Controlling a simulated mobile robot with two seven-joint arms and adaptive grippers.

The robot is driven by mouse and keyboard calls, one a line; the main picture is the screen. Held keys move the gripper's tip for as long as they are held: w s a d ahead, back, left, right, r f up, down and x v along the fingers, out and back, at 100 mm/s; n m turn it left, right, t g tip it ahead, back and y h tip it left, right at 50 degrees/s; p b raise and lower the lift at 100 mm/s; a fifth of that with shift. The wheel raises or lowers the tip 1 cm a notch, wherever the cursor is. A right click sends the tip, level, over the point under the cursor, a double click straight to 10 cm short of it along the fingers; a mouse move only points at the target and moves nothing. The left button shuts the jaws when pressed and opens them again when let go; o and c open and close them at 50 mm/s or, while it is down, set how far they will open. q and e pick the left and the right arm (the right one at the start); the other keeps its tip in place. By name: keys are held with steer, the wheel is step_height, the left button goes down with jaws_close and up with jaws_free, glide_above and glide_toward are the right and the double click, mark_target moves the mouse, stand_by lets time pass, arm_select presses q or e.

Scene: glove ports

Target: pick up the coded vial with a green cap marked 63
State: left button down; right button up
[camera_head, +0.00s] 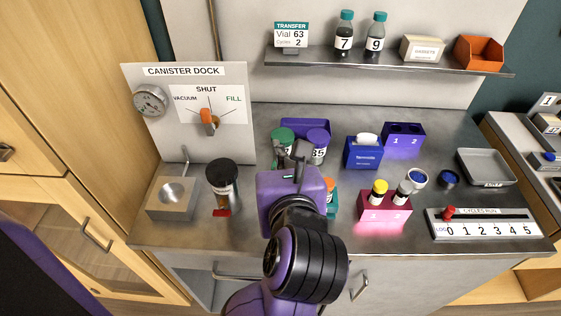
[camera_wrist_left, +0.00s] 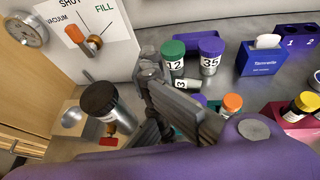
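The transfer card (camera_head: 291,36) on the shelf reads Vial 63, Cycles 2. A green-capped vial (camera_wrist_left: 173,58) in the left wrist view is marked 12; its cap also shows in the head view (camera_head: 283,136). A purple-capped vial (camera_wrist_left: 210,57) beside it is marked 35. Between them and my fingers a paler vial (camera_wrist_left: 186,84) shows a 3 on its label; its cap and the rest of the number are hidden. My left gripper (camera_head: 291,152) is just in front of these vials. Its finger gap is not clear. My right gripper is not in view.
A black-capped canister (camera_head: 222,188) stands left of my gripper. An orange-capped vial (camera_wrist_left: 231,104) is close on its right. A blue tissue box (camera_head: 363,153), pink rack (camera_head: 385,210) and cycle counter (camera_head: 482,226) lie further right. The canister dock panel (camera_head: 185,100) rises behind left.

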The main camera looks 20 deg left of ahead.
arm_select(q)
steer(key=c, duration=0.5)
jaws_free()
steer(key=shift+c, duration=0.6)
